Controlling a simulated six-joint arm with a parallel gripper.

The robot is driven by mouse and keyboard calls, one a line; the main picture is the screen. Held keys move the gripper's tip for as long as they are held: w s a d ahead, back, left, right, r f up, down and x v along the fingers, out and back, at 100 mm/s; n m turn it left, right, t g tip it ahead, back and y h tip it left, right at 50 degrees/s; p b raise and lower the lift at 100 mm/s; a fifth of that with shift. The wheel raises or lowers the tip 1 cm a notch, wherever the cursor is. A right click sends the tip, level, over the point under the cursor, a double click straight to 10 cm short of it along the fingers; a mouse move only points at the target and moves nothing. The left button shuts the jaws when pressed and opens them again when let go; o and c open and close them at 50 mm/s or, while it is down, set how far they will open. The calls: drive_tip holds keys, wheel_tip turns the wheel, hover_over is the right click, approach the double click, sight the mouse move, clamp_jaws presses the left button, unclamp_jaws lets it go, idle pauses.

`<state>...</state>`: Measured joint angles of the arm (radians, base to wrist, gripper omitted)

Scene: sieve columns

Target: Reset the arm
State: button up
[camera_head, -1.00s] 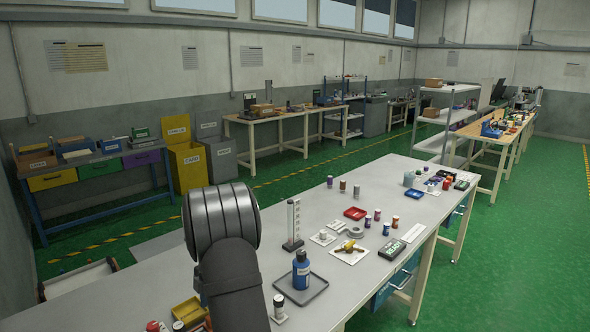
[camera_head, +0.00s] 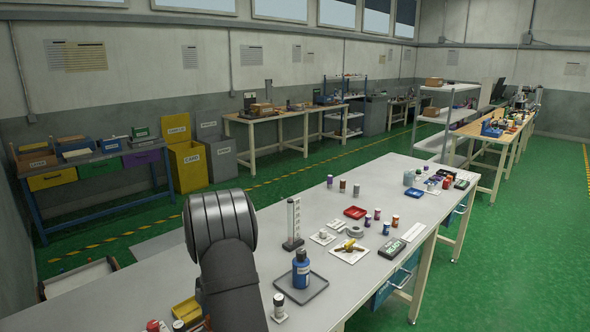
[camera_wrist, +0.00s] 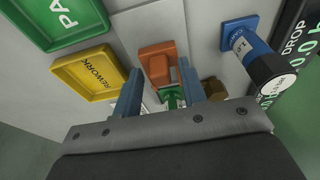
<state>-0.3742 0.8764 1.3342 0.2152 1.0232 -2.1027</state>
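In the wrist view my gripper (camera_wrist: 160,66) shows two blue fingers standing apart. An orange part (camera_wrist: 156,60) and a green piece with an arrow mark (camera_wrist: 172,98) show in the gap, seemingly below or beyond the fingers. I see no clear grip on either, and the palm plate hides what lies nearest. In the head view only a dark, rounded part of my arm shows, over the near left of the grey workbench (camera_head: 345,235); the gripper is hidden there.
The wrist view shows a yellow REWORK tray (camera_wrist: 85,75), a green tray (camera_wrist: 62,22), and a blue-and-black cylinder (camera_wrist: 255,55) by a dark DROP display (camera_wrist: 300,55). On the bench stand a blue bottle (camera_head: 301,270) on a dark tray, a clear column (camera_head: 293,222) and a red tray (camera_head: 355,212).

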wheel_tip(320, 180, up, 5)
drive_tip(key=shift+w+d+f, duration=0.1)
drive_tip(key=shift+f, duration=0.15)
wheel_tip(320, 180, down, 5)
drive_tip(key=shift+f, duration=0.15)
drive_tip(key=s+a, duration=0.2)
drive_tip(key=shift+s+a, duration=0.3)
drive_tip(key=shift+s, duration=0.05)
wheel_tip(320, 180, up, 18)
drive_tip(key=s+a+f+t+h, duration=0.1)
drive_tip(key=t+h, duration=0.1)
wheel_tip(320, 180, down, 6)
drive_tip(key=shift+s+a+f, duration=0.1)
